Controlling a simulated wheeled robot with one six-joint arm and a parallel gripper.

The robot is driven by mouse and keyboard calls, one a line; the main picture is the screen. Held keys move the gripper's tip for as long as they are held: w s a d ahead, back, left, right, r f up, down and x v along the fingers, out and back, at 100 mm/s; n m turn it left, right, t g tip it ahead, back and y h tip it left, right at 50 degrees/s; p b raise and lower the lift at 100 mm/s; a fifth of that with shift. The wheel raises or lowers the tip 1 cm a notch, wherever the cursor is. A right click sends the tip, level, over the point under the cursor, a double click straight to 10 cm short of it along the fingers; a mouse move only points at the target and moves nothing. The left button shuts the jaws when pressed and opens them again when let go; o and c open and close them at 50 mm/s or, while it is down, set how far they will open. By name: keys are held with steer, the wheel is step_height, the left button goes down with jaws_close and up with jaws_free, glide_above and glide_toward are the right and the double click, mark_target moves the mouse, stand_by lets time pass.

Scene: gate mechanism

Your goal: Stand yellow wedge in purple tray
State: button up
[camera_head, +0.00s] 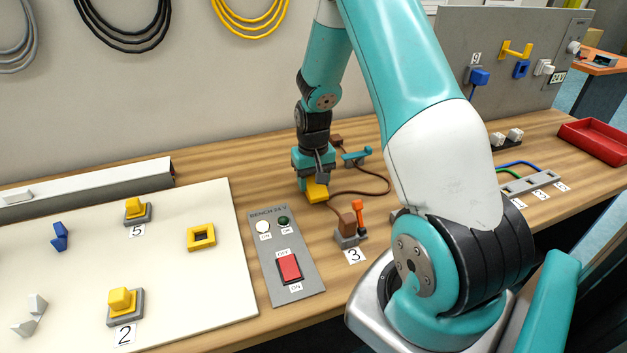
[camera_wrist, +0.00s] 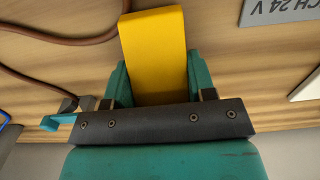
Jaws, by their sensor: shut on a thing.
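The yellow wedge (camera_head: 317,193) is at the tips of my gripper (camera_head: 314,178), low over or on the wooden bench top; I cannot tell whether it touches the wood. In the wrist view the wedge (camera_wrist: 153,48) shows as a broad yellow face between the two teal fingers of my gripper (camera_wrist: 159,82), which is shut on it. Its far end reaches past the fingertips. No purple tray shows in either view; the only open tray in sight is a red one (camera_head: 594,142) at the far right.
A grey switch panel (camera_head: 287,287) with a red rocker lies in front of my gripper. A brown cable (camera_head: 372,193) and an orange-handled lever (camera_head: 360,215) are to its right. A white board (camera_head: 218,278) with yellow and blue parts is left. Bare wood lies between.

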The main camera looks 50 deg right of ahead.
steer(key=shift+f, duration=0.2)
steer(key=shift+s+f, duration=0.1)
steer(key=shift+f, duration=0.1)
steer(key=o, duration=1.1)
steer(key=shift+r, duration=0.1)
